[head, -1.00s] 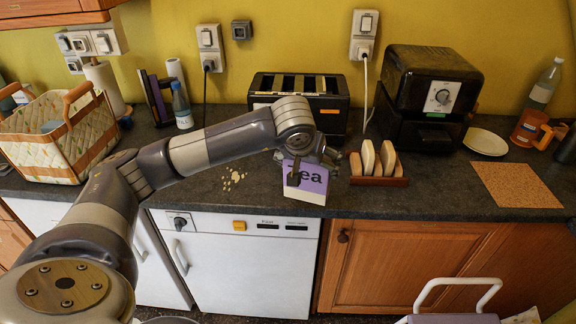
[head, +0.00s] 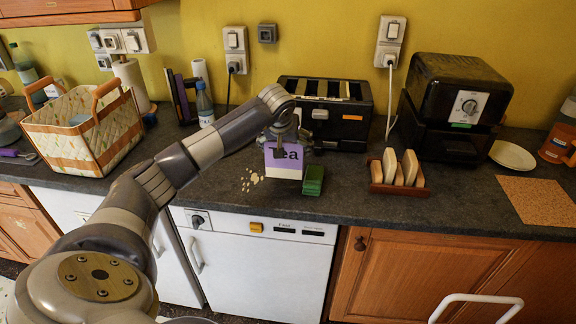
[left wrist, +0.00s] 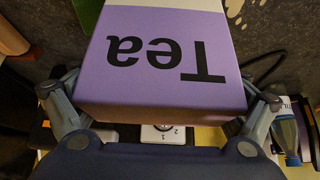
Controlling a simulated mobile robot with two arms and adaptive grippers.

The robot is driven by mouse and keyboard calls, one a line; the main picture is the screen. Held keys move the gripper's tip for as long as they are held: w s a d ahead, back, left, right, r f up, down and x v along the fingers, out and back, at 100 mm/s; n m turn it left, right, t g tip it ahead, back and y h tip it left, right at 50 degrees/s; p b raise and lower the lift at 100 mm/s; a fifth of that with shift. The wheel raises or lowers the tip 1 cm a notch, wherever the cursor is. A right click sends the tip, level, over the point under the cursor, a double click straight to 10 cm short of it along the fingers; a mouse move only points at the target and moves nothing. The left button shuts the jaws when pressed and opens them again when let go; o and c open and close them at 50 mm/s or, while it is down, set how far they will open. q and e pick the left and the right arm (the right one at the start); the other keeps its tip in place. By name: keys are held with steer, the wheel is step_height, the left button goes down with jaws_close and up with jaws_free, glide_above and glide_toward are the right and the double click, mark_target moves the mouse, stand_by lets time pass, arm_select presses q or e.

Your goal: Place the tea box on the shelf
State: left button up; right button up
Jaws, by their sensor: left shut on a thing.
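The tea box (head: 284,165) is purple above and white below, with "Tea" in dark letters. My left gripper (head: 285,140) is shut on it from above. The box is upright in front of the toaster, over the counter; whether its bottom touches the counter is hard to tell. In the left wrist view the tea box (left wrist: 160,60) fills the middle, with the fingers of my left gripper (left wrist: 160,105) at both its sides. My right gripper is not in view. A wooden unit's edge (head: 70,16) shows at top left; I cannot tell if it is the shelf.
A green block-like thing (head: 313,180) lies just right of the box, with pale crumbs (head: 251,179) to the left. Behind are a black toaster (head: 335,115) and a bottle (head: 205,105). A toast rack (head: 398,188) stands right, a basket (head: 82,150) left.

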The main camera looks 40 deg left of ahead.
mark_target(286, 157)
arm_select(q)
step_height(286, 157, down, 4)
steer(key=b, duration=0.2)
steer(key=shift+b, duration=0.4)
steer(key=shift+f, duration=0.2)
steer(key=o, duration=0.9)
